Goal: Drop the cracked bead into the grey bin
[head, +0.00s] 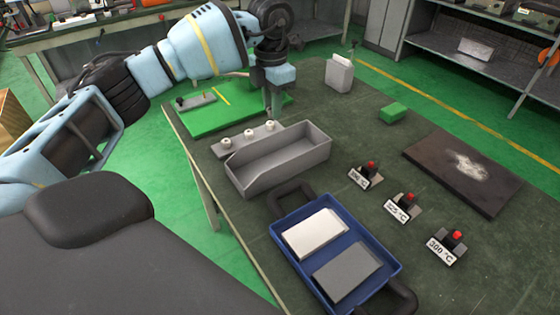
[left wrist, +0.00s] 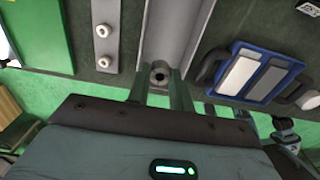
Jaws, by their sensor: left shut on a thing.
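My left gripper (head: 271,112) comes in from the left and points down near the far end of the bead strip, beside the grey bin (head: 290,167). In the left wrist view my left gripper (left wrist: 160,85) is shut on a small grey bead with a dark hole (left wrist: 160,73). There the bead overlaps the near end of the grey bin (left wrist: 176,35); its height above the bin is hard to judge. I cannot make out a crack. In the head view the fingers hide the held bead. The bin looks empty where visible. My right gripper is not recognisable.
A grey strip with white beads (head: 248,134) lies close beside the bin. A blue tray (head: 388,258) with two pads stands to its right. A green mat (head: 225,122), a green block (head: 393,112), a dark plate (head: 430,155) and temperature-labelled stands (head: 402,207) are on the table.

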